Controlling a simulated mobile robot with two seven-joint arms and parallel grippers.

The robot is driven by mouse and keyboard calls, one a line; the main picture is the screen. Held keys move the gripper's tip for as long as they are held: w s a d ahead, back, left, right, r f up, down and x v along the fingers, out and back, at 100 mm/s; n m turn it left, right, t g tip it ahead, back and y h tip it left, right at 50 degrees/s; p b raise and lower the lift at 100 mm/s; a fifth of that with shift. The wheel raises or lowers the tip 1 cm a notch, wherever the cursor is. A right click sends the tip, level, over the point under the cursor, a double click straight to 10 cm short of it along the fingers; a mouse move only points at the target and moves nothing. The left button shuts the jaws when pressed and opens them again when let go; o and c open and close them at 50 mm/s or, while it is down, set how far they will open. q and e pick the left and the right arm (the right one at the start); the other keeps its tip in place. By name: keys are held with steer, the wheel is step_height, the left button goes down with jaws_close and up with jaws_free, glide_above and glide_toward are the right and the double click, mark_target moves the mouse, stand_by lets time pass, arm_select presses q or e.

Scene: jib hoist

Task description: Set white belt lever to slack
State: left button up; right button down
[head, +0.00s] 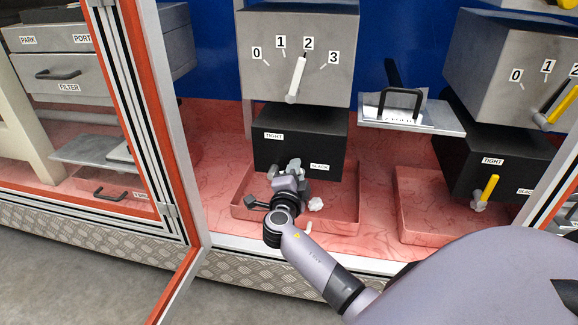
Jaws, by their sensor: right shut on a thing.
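The white belt station is a black box (300,139) with a TIGHT label (273,136) at its upper left and a SLACK label (320,167) at its lower right. My right gripper (291,170) is at the lower front of this box, between the two labels and left of SLACK. It is shut on the white belt lever, which the gripper hides almost entirely, so its exact angle cannot be told. My left gripper is not in view.
Above is a grey box (265,75) whose white dial lever (297,80) points near 2. A red tray (340,215) lies below. A yellow belt lever (490,187) is on the right. An orange-edged door frame (150,100) stands left.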

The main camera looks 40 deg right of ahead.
steer(key=shift+s+f+m, duration=0.1)
steer(key=shift+f+m, duration=0.55)
steer(key=shift+m, duration=0.35)
steer(key=shift+f, duration=0.1)
steer(key=c, duration=1.1)
jaws_free()
steer(key=shift+d, duration=0.1)
